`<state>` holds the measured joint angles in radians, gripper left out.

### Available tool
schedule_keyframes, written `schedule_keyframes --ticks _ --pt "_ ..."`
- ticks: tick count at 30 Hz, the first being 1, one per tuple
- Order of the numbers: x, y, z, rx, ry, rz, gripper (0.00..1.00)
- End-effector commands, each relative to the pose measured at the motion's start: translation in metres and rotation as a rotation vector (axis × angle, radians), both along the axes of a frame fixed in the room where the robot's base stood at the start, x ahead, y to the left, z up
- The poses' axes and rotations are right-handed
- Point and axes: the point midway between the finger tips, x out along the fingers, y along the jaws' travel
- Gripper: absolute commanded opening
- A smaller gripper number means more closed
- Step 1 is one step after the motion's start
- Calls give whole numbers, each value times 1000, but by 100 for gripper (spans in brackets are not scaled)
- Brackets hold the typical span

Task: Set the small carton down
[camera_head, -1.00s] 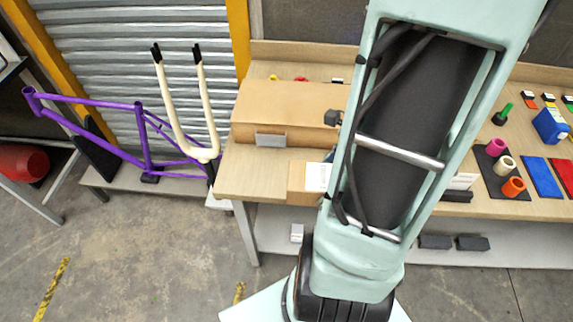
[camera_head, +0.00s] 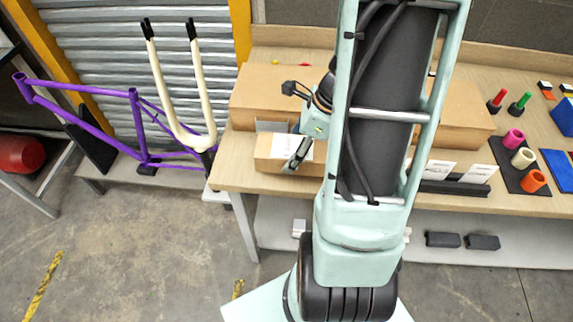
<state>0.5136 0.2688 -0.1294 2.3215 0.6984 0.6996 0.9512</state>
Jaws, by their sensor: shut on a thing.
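The small carton (camera_head: 272,147) is a brown cardboard box with a white label on its top. It is at the left part of the workbench (camera_head: 237,176), near the front edge and in front of a larger brown box. My gripper (camera_head: 297,153) is at the carton and shut on it. The dark fingers show over the label. The carton's right side is hidden behind my arm. I cannot tell whether its underside touches the bench top.
A large brown box (camera_head: 265,92) stands behind the carton, and another (camera_head: 455,117) to the right of my arm. Card holders (camera_head: 458,177) stand at the bench front. A purple bicycle frame (camera_head: 90,125) stands left.

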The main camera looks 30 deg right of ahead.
Motion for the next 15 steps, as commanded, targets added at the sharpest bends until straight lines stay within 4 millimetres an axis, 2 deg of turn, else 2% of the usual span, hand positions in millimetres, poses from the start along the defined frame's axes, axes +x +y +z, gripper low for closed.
schedule_keyframes --ticks 1,9,15 --pt "4 1 -9 1 -1 1 15" --pt "15 4 -18 -1 -2 -1 15" --pt "19 6 -40 -1 -1 0 15"
